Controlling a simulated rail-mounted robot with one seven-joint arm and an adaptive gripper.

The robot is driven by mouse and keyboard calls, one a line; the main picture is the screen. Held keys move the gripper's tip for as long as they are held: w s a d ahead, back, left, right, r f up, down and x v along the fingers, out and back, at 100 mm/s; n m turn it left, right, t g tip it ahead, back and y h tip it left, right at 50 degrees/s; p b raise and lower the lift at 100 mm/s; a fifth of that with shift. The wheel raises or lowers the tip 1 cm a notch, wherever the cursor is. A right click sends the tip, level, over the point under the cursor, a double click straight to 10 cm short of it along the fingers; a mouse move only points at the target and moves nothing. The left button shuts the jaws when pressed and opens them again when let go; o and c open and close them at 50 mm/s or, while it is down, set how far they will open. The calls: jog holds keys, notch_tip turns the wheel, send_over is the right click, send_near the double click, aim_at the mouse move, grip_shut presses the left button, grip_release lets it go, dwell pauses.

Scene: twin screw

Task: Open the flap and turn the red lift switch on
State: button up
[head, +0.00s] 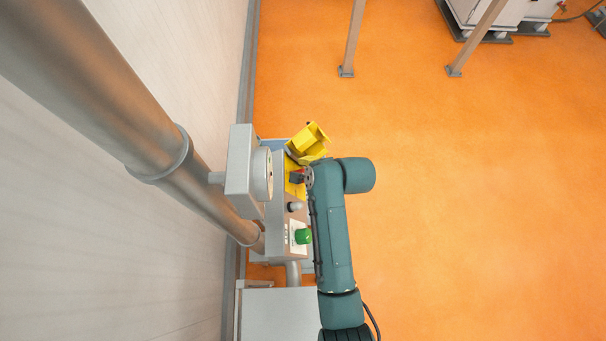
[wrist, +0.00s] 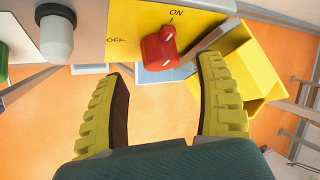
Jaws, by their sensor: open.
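The red lift switch (wrist: 160,47) sits on a yellow plate (wrist: 122,22) marked ON at the top and OFF at the left. A white mark on the switch's upper end lies close to the ON tick. The yellow flap (wrist: 240,62) stands swung open to the right in the wrist view; in the head view the flap (head: 308,142) is at the far end of the control box. My gripper (wrist: 163,72) is open, its two yellow fingers apart just below the switch. Contact with the switch cannot be made out. In the head view my arm hides most of the gripper.
A grey knob (wrist: 57,38) and a green button (head: 302,236) sit on the same control box (head: 287,222). A grey box with a round face (head: 240,172) and a thick pipe (head: 105,95) are along the wall. Open orange floor (head: 470,200) lies to the right.

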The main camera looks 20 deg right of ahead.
jog(key=v, duration=0.6)
jog(key=shift+s+r, duration=0.15)
jog(key=shift+r, duration=0.1)
jog(key=w+a+r+n+t+h, duration=0.1)
jog(key=w+r+n+t, duration=0.15)
jog(key=r, duration=0.55)
jog(key=w+a+r+n+t+h, duration=0.1)
jog(key=w+a+r+n+t, duration=0.2)
jog(key=r, duration=0.5)
jog(key=w+r+n+t, duration=0.25)
jog(key=r+n, duration=0.25)
jog(key=r, duration=0.3)
jog(key=s+a+r+n+t, duration=0.2)
jog(key=s+r, duration=0.1)
jog(key=r, duration=0.3)
jog(key=s+a+r+n+t, duration=0.2)
jog(key=s+r+n+t, duration=0.1)
jog(key=r, duration=0.4)
jog(key=s+a+r+n+t+h, duration=0.1)
jog(key=s+r+n+t, duration=0.1)
jog(key=r, duration=0.5)
jog(key=s+t, duration=0.1)
jog(key=s, duration=0.1)
jog(key=shift+s+a, duration=0.4)
jog(key=shift+n, duration=0.25)
